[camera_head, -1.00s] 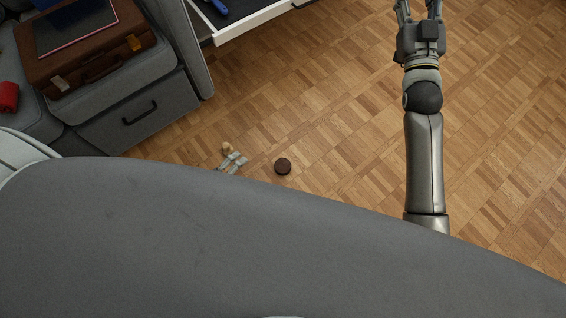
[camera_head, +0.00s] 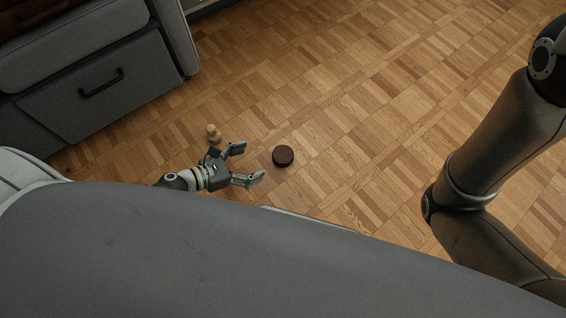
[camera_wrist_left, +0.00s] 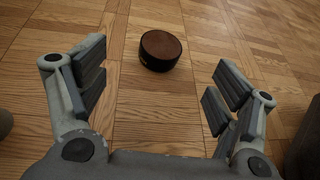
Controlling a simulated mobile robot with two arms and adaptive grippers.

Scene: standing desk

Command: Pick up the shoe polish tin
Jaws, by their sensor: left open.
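The shoe polish tin (camera_head: 283,156) is a small round dark-brown disc lying flat on the wooden floor. In the left wrist view the tin (camera_wrist_left: 160,50) has a reddish-brown top and a black side, and lies ahead of the gap between the fingers. My left gripper (camera_head: 249,164) is low near the floor, just left of the tin in the head view, fingers spread toward it. It is open and empty, not touching the tin. My right arm shows at the right edge of the head view, but its gripper is out of the picture.
A small light wooden knobbed object (camera_head: 214,133) stands on the floor close behind my left gripper. A grey drawer unit (camera_head: 100,90) with a black handle is at the upper left. The parquet floor (camera_head: 370,130) around the tin is clear.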

